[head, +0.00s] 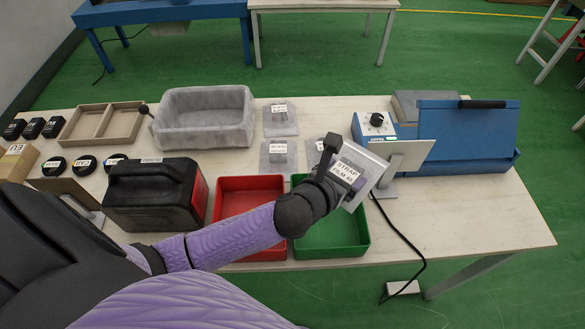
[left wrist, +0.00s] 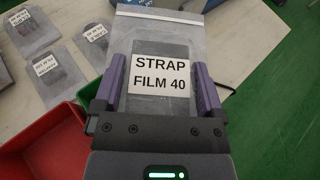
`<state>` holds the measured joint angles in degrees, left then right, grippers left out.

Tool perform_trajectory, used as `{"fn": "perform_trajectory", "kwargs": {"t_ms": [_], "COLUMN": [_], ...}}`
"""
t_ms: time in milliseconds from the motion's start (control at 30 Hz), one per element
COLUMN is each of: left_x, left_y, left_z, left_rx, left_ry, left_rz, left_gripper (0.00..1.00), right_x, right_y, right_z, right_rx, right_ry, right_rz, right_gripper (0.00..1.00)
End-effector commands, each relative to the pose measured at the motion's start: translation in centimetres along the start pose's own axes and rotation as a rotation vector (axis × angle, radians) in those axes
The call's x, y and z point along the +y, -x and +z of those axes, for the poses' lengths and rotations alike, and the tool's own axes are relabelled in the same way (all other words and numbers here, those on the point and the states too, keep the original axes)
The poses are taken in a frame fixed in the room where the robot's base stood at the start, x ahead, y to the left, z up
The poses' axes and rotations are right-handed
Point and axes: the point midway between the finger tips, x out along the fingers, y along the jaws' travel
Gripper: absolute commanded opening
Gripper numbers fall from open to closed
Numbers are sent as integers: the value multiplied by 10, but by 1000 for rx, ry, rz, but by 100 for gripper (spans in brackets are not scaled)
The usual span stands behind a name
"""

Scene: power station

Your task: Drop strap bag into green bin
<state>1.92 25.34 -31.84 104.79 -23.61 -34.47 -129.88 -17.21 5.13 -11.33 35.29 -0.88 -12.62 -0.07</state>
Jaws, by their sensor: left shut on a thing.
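The strap bag (head: 367,167) is a clear flat bag with a white label reading "STRAP FILM 40". My left gripper (head: 339,180) is shut on it and holds it above the back part of the green bin (head: 364,240). In the left wrist view the bag (left wrist: 158,75) sits between the two purple fingers of my left gripper (left wrist: 163,85), label facing the camera. The green bin stands on the table and its inside looks empty where it shows; my arm hides part of it. My right gripper is not in view.
A red bin (head: 250,183) stands just left of the green one. Several other bags (head: 278,155) lie behind the bins. A blue sealing machine (head: 466,130) with a cable stands to the right, and a black case (head: 154,195) to the left. The table's front right is clear.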

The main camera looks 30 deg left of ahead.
Motion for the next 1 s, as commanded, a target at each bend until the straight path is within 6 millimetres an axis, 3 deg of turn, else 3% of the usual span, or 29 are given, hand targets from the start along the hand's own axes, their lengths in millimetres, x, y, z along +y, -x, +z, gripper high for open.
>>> {"fn": "perform_trajectory", "kwargs": {"t_ms": [167,500,900,933,1000], "left_x": [5,5,5,5,5], "left_y": [-4,-23,-24,-24,-24], "left_z": [-15,-60,-63,-63,-63], "left_rx": [0,2,0,0,0], "left_ry": [-12,-11,-12,-12,-12], "left_rz": [-32,-32,-32,-32,-32], "left_gripper": [33,33,33,93,100], "right_x": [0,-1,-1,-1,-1], "right_y": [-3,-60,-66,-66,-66], "right_z": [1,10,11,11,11], "right_rx": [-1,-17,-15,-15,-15], "right_ry": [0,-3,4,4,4], "right_rz": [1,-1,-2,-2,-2], "right_gripper": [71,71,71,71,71]}}
